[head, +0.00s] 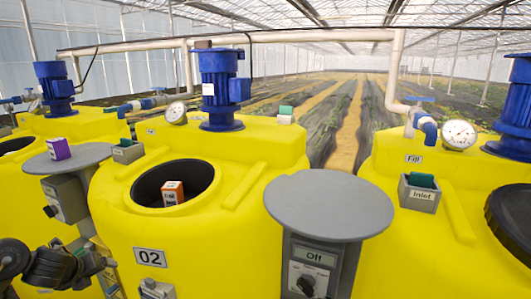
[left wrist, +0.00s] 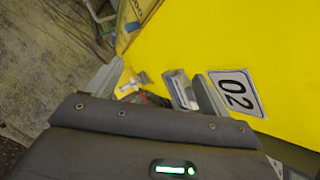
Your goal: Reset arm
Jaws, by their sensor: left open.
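My left gripper (head: 98,262) is low at the left edge of the head view, in front of the yellow tank marked 02 (head: 220,245). In the left wrist view its two grey fingers (left wrist: 157,88) are spread apart with nothing held between them. The tank's 02 label (left wrist: 236,92) shows just right of the fingers. A small valve or fitting (left wrist: 180,90) lies behind the gap between them; its details are unclear. My right gripper is in neither view.
An orange-and-white box (head: 173,192) is in the tank's round opening. A purple box (head: 59,149) stands on the left grey round platform (head: 85,158). Another round platform (head: 328,205) stands above a switch box reading Off (head: 312,265). Pipes and blue motors (head: 220,88) rise behind.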

